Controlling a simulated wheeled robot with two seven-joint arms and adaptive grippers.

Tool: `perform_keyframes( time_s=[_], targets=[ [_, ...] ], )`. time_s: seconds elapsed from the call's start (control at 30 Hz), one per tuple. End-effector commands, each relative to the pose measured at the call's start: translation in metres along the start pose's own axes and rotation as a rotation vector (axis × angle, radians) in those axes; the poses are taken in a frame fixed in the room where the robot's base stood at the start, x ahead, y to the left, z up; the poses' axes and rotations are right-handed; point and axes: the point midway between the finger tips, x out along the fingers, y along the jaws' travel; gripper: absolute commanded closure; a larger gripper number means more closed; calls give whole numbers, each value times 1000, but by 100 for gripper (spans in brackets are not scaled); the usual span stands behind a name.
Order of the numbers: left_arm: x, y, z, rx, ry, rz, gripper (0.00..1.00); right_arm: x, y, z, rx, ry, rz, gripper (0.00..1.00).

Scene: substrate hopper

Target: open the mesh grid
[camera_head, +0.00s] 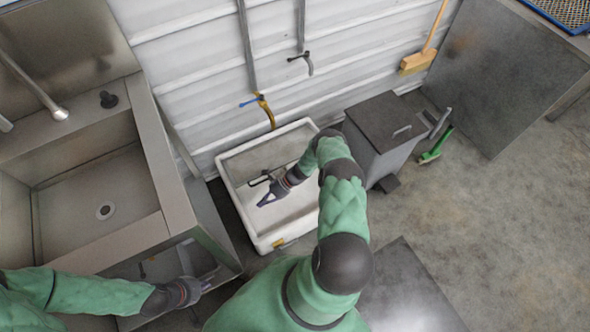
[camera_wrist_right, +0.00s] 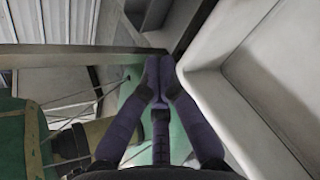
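A blue-framed panel with a fine tan mesh (camera_head: 565,12) lies at the top right corner of the head view, cut off by the picture edge. I cannot tell for certain that it is the mesh grid. My right gripper (camera_head: 268,198) hangs over the white basin, far from that panel. In the right wrist view its fingers (camera_wrist_right: 160,68) meet at the tips, with nothing visible between them. My left gripper (camera_head: 208,284) is at the lower left, by the steel sink's front edge. It is small and partly dark, and its opening is unclear.
The white basin (camera_head: 231,189) stands against the corrugated wall, and its side shows in the wrist view (camera_wrist_right: 245,105). A steel sink (camera_head: 155,166) is at left. A grey lidded bin (camera_head: 385,120) and green brush (camera_head: 436,147) are right of the basin.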

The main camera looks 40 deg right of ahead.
Motion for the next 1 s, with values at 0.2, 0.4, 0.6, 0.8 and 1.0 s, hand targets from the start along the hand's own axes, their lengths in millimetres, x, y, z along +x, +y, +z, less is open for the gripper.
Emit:
perform_keyframes(
  time_s=[0.2,0.4,0.6,0.8,1.0],
  targets=[
    [5,-2,0,0,0,0,100,-6,-32,-12,49,-333,-210,100],
    [8,-3,0,0,0,0,100,-39,-72,-41,70,-569,-526,100],
    [12,-4,0,0,0,0,100,-89,-103,-97,86,-685,-917,100],
    [14,-5,0,0,0,0,100,-128,-111,-149,104,-686,-1207,100],
    [16,-6,-1,0,0,0,100,-139,-115,-164,109,-673,-1295,100]
  ],
)
